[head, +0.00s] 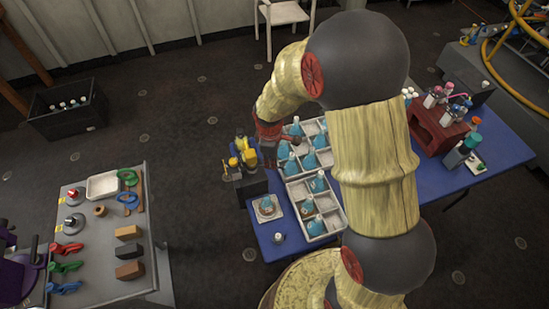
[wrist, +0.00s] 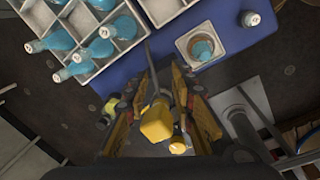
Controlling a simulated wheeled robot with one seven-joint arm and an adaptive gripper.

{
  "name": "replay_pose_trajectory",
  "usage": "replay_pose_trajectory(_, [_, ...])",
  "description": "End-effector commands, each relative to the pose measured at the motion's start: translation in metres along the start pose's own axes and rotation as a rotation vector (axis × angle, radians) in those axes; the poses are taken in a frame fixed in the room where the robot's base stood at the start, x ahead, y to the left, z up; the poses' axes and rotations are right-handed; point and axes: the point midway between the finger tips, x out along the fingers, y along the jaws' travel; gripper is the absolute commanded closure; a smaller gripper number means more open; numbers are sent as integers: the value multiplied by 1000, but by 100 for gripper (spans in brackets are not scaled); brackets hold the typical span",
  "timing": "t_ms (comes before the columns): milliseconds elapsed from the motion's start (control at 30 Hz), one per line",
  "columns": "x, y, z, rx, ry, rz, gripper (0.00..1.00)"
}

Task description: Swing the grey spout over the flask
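The flask (head: 266,204) with blue contents stands on a pale square pad on the blue table in the head view. It also shows in the wrist view (wrist: 203,48), seen from above. A dark device with yellow parts (head: 240,163) stands just behind it at the table's left edge. In the wrist view a thin grey bar, seemingly the spout (wrist: 151,66), points up the picture, left of the flask and not over it. My gripper (head: 268,137) is above the device. In the wrist view its fingers (wrist: 160,82) are apart, on both sides of the spout and a yellow block; contact is unclear.
Pale divided trays (head: 337,211) with several blue flasks stand right of the device, close to my gripper. A small bottle (head: 279,238) stands near the front table edge. A grey bench (head: 105,255) with tools is at left, across open floor.

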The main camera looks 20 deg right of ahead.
Motion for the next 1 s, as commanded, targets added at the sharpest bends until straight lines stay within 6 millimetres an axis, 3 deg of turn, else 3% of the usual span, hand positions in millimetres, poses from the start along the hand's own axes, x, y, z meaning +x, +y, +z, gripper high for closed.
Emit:
replay_pose_trajectory(267, [0, 12, -9, -176, 28, 43, 75])
replay_pose_trajectory(700, [60, 14, -11, -178, 27, 41, 75])
replay_pose_trajectory(1000, [75, 15, -12, -178, 28, 43, 75])
